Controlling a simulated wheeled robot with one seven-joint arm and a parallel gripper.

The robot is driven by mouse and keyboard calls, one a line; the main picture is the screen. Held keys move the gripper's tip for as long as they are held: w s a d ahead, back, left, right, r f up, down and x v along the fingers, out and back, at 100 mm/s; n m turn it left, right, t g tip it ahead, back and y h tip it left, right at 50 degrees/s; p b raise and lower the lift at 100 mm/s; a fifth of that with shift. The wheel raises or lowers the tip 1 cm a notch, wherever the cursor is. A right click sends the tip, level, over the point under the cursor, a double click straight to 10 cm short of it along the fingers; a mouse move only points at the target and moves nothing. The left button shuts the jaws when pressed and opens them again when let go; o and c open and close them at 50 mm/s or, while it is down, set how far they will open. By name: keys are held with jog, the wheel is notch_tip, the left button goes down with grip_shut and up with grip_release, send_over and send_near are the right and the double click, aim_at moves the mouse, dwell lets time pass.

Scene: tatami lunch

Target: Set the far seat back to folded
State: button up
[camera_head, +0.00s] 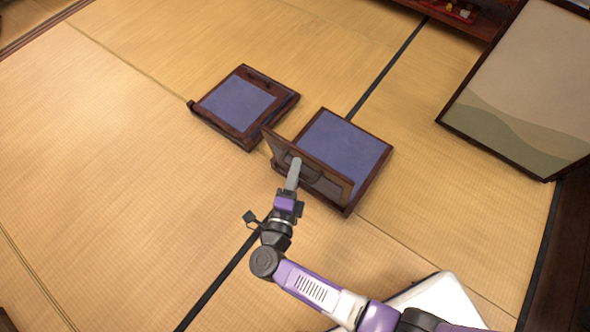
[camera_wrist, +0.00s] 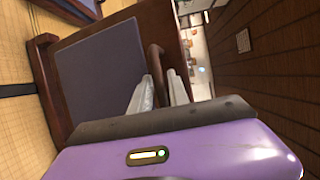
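Two low wooden seats with blue cushions stand on the tatami. The left seat (camera_head: 238,103) lies slightly farther up the head view and looks low and flat, with a slotted wooden strip at its upper edge. The right seat (camera_head: 346,145) has its backrest (camera_head: 330,187) raised and tilted along its lower-left edge.
A framed panel (camera_head: 530,85) stands at the right, and a dark wooden shelf (camera_head: 465,20) with small red items is at the top. A white-topped object (camera_head: 445,295) is at the bottom right near my arm. The tatami on the left is clear.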

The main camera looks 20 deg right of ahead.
grip_shut()
dwell(1.4)
